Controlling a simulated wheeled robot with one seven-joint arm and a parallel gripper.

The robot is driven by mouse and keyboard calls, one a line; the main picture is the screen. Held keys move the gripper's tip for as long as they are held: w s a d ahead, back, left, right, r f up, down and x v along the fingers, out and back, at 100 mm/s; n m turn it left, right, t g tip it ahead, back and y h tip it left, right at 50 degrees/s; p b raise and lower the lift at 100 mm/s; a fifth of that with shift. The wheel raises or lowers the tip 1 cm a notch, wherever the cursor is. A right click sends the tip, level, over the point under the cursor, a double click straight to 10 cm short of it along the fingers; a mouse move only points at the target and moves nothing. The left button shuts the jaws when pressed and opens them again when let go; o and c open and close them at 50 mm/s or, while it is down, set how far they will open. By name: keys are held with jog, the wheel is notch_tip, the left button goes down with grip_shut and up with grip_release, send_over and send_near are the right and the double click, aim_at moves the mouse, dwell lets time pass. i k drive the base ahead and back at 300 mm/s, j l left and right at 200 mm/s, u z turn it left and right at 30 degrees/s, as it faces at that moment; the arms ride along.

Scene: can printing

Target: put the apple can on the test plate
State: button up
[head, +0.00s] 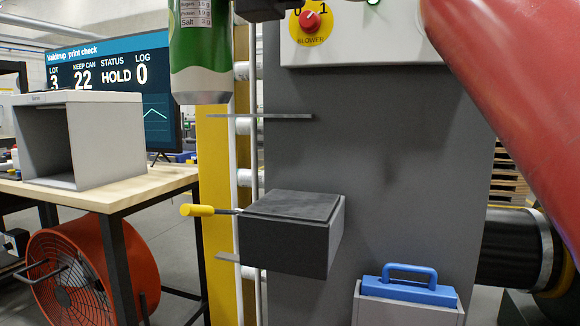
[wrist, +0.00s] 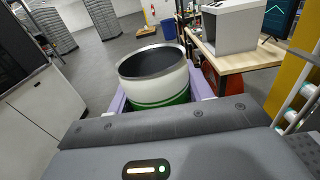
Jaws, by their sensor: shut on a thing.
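A green and white can (head: 200,50) hangs upright at the top of the head view, cut off by the frame edge. A nutrition label shows on it, but no apple picture is visible. In the wrist view the can (wrist: 157,82) has a silver rim and a dark open top. My gripper (wrist: 157,92) is shut on it, with lavender fingers at both sides. A dark flat-topped block (head: 290,205), which looks like the test plate, juts from the grey panel. Its top is bare. The can is above and left of it in the picture, apart from it.
A yellow handle (head: 197,210) sticks out left of the block. A thin grey bracket (head: 275,116) lies above it. A blue-handled tool (head: 410,288) sits in a grey holder lower right. A red blower knob (head: 309,21) is above. A wooden table (head: 110,190) with a grey box stands left.

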aim_at(295, 202)
jog(key=i+l, duration=0.35)
jog(key=i, duration=0.25)
jog(key=k+l, duration=0.1)
jog(key=l, duration=0.4)
jog(key=k+l, duration=0.4)
